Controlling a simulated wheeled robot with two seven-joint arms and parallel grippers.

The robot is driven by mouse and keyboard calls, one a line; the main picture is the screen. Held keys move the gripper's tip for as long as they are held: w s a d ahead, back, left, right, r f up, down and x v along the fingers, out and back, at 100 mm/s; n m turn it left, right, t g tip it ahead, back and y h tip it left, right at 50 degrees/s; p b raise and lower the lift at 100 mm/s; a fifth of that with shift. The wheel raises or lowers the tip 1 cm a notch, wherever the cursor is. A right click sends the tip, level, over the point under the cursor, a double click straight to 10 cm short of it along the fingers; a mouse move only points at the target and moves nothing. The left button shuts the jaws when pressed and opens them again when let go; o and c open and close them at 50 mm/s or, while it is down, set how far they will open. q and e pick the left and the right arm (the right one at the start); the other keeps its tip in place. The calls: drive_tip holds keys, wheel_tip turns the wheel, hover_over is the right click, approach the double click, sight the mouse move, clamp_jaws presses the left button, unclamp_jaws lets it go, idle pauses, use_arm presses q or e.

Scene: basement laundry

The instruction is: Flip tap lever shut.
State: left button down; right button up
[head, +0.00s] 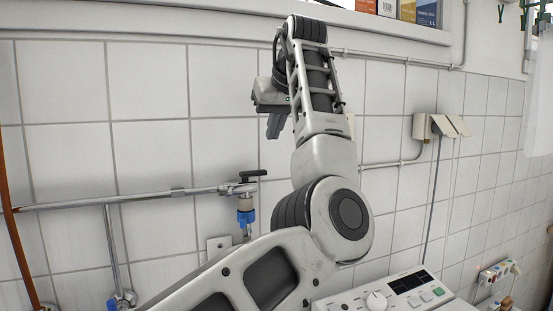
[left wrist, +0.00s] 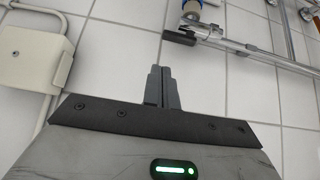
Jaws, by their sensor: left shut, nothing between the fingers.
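The tap (head: 246,190) sits at the end of a chrome pipe on the tiled wall, with a blue fitting below it. Its black lever (head: 253,173) lies on top, roughly level and pointing right. In the left wrist view the lever (left wrist: 180,38) shows as a dark bar beside the pipe end, beyond the fingers to the upper right. My left gripper (head: 275,124) is above and a little right of the lever, apart from it. In the left wrist view its fingers (left wrist: 161,72) are together and empty. My right gripper is not in view.
A chrome pipe (head: 130,197) runs along the wall left of the tap. A white machine with a control panel (head: 385,295) stands below right. A wall socket (head: 422,126) and a shelf (head: 220,7) with boxes are farther off.

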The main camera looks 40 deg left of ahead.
sight(262, 161)
use_arm(q)
drive_tip(key=x, duration=0.5)
drive_tip(key=p+x, duration=0.1)
drive_tip(key=x, duration=0.2)
drive_tip(key=shift+s+a+f, duration=0.15)
drive_tip(key=shift+s+f, duration=0.05)
drive_tip(key=shift+f, duration=0.05)
drive_tip(key=shift+x, duration=0.75)
drive_tip(key=shift+f, duration=0.1)
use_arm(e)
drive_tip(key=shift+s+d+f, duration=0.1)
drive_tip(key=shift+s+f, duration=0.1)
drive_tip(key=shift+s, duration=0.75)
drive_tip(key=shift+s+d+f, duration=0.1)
